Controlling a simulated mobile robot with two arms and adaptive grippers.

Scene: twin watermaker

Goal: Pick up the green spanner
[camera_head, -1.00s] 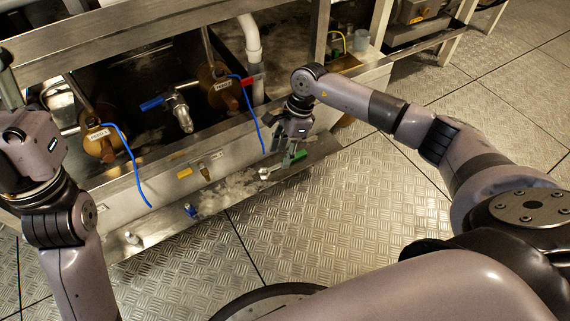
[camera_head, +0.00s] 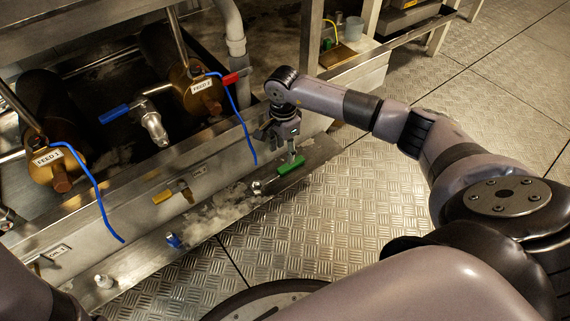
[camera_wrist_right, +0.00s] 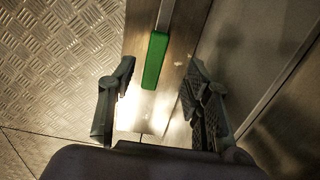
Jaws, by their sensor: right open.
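The green spanner (camera_head: 290,166) lies on the metal ledge at the foot of the tank, its green handle towards the right and its bare metal end towards the left. My right gripper (camera_head: 290,152) is just above the handle, pointing down. In the right wrist view, the green handle (camera_wrist_right: 155,60) shows between the two spread fingers of the right gripper (camera_wrist_right: 161,66), with a gap on each side. The metal shank runs out of the top of that view. My left gripper is not in view; only part of my left arm shows at bottom left.
The tank's wall stands right behind the ledge (camera_head: 215,222). A blue hose (camera_head: 240,115) hangs near my right gripper. A yellow-handled valve (camera_head: 172,192) sticks out of the wall. A small blue item (camera_head: 173,240) lies on the ledge. Open tread-plate floor (camera_head: 350,200) lies in front.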

